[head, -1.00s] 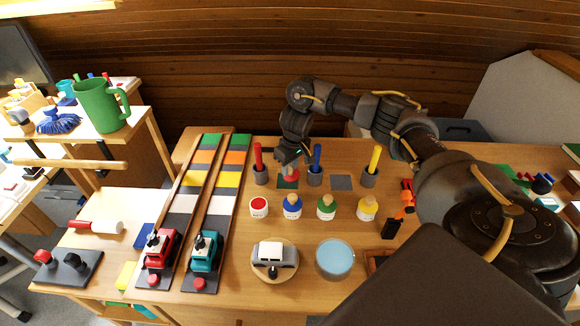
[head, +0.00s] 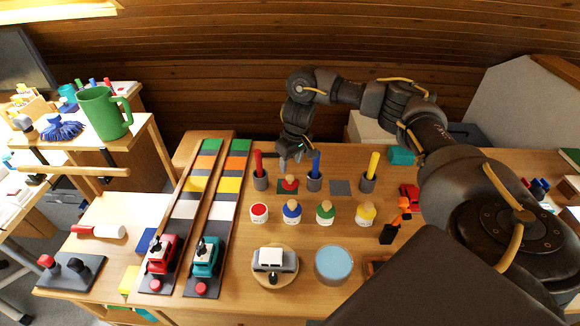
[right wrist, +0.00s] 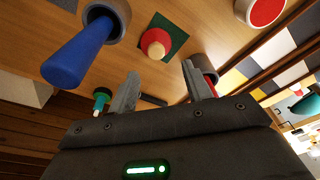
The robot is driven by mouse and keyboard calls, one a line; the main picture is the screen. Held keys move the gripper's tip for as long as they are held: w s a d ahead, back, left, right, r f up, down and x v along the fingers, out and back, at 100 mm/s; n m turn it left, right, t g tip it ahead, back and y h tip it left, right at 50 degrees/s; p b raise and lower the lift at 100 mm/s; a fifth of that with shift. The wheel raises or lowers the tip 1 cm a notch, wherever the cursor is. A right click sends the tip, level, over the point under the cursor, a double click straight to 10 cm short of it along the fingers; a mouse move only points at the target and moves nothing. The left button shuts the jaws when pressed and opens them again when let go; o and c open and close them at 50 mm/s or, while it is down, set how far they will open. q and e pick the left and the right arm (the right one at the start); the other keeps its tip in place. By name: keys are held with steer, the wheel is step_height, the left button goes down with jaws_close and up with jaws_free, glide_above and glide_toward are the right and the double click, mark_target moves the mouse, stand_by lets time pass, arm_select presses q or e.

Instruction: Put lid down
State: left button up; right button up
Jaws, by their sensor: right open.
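The red lid with a wooden knob (head: 289,183) lies on the dark green square (head: 281,190) between the red and blue marker holders. It also shows in the right wrist view (right wrist: 157,43), resting on the green square. My right gripper (head: 290,160) is open and empty, behind and above the lid and apart from it; its two spread fingers show in the right wrist view (right wrist: 160,76). The paint pot with red paint (head: 259,212) stands without a lid in front. My left gripper is not in view.
Marker holders with a red marker (head: 258,163), a blue marker (head: 316,158) and a yellow marker (head: 374,163) stand near the lid. The blue-labelled (head: 292,213), green-labelled (head: 325,213) and yellow-labelled (head: 365,215) pots have lids on. The grey square (head: 340,187) is bare.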

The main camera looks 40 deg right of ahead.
step_height(320, 180, up, 6)
steer(key=s+p, duration=0.1)
steer(key=shift+r, duration=0.25)
steer(key=shift+d, duration=0.1)
